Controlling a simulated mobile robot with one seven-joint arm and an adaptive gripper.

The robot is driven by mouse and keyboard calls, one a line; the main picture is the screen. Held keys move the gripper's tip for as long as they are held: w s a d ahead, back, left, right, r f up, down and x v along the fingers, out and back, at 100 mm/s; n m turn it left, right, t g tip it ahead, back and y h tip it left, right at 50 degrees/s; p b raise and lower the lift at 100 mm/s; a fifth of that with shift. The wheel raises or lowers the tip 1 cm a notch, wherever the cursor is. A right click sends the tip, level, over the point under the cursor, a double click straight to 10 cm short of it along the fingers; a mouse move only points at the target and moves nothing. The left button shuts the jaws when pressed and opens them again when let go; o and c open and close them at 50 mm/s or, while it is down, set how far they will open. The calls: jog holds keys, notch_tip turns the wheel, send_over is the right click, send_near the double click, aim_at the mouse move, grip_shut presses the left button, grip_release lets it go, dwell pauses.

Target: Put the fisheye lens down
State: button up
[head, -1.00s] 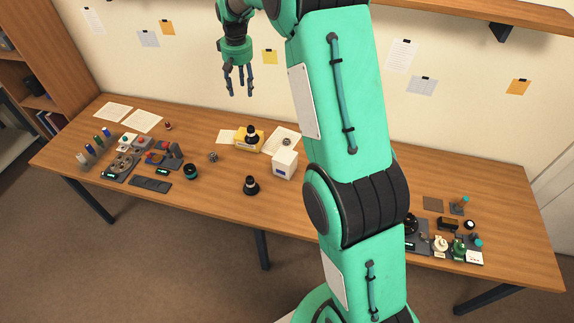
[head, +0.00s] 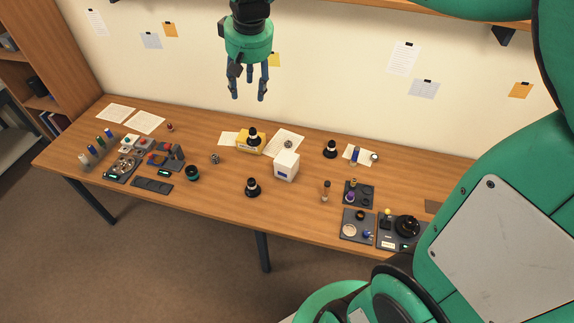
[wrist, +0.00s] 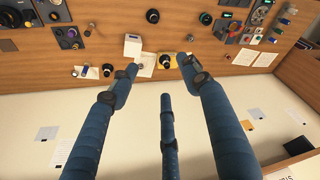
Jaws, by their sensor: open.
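My gripper (head: 248,98) is open and empty, held high in front of the wall above the back of the table. In the wrist view its fingers (wrist: 160,75) are spread with nothing between them. A teal-and-black cylinder (head: 192,173) stands left of the middle. I cannot tell which is the fisheye lens. None touches my gripper.
A white box (head: 286,166) stands mid-table. Dark trays with small parts (head: 358,225) are at the right, partly hidden by my arm. Tools and coloured bottles (head: 97,143) fill the left end. The front edge between is mostly clear.

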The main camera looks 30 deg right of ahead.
jog(key=s+a+f+t, duration=0.1)
jog(key=s+a, duration=0.1)
jog(key=s, duration=1.1)
jog(key=s+a+f+t, duration=0.1)
jog(key=s+a, duration=0.1)
jog(key=s, duration=1.2)
jog(key=shift+s+f, duration=0.15)
jog(key=shift+s, duration=0.15)
notch_tip(320, 180, down, 10)
jog(key=b, duration=0.9)
jog(key=shift+r+b, duration=0.2)
jog(key=shift+b, duration=0.15)
